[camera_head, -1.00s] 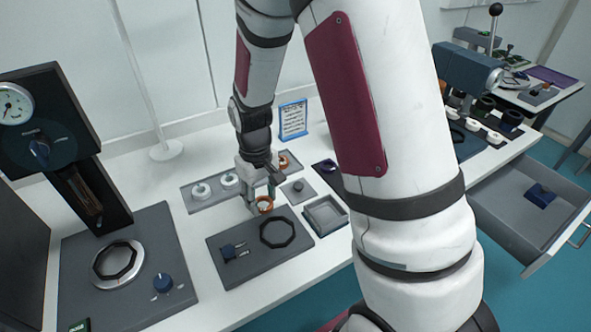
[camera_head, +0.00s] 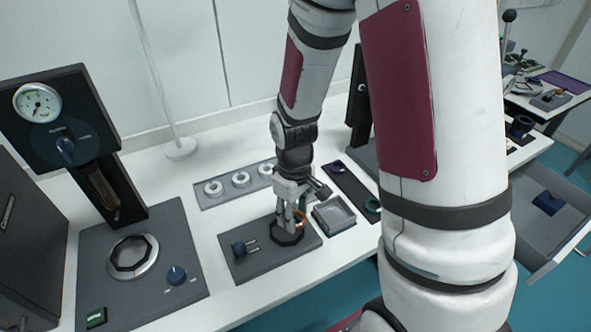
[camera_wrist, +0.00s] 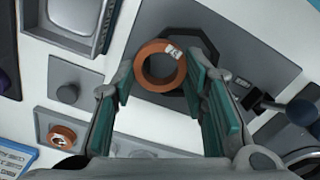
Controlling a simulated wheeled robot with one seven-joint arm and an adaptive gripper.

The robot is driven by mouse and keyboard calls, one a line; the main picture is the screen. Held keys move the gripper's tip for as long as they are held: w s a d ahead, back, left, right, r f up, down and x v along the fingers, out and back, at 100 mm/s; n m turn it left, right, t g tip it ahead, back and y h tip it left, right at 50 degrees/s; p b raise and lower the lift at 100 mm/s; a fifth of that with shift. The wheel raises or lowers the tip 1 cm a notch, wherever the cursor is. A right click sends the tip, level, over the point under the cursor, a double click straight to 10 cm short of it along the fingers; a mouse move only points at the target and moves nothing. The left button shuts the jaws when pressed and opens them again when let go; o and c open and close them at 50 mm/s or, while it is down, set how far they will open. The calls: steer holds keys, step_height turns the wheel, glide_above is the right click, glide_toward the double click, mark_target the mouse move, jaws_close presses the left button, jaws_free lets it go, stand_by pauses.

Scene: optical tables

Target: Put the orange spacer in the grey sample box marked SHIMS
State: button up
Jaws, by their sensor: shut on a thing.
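The orange spacer (camera_wrist: 142,66) is a ring with a small pale label, held between the green-padded fingers of my gripper (camera_wrist: 165,85). In the head view my gripper (camera_head: 293,213) and the spacer (camera_head: 301,218) are above the black octagonal ring on the dark plate. The grey open box (camera_head: 334,213) stands just right of the gripper, apart from it. It also shows at the upper left of the wrist view (camera_wrist: 78,45) and looks empty. I cannot read any marking on it.
A second orange ring (camera_wrist: 62,136) sits on a grey strip in the wrist view. White rings (camera_head: 241,179) lie on a grey strip behind. A dark blue knob (camera_head: 239,249) stands on the plate (camera_head: 262,266). A dark tray (camera_head: 352,186) lies right of the box. An open drawer (camera_head: 522,218) is at right.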

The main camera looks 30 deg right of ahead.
steer(key=shift+n, duration=0.9)
steer(key=s, duration=0.3)
steer(key=s+p, duration=0.1)
steer(key=shift+s+d+r, duration=0.1)
steer(key=shift+s+r, duration=0.15)
steer(key=shift+r, duration=0.15)
glide_above(271, 204)
steer(key=shift+f, duration=0.85)
steer(key=shift+f+p, duration=0.3)
steer(key=shift+f, duration=1.4)
steer(key=shift+f, duration=0.15)
steer(key=o, duration=0.8)
steer(key=shift+o, duration=0.2)
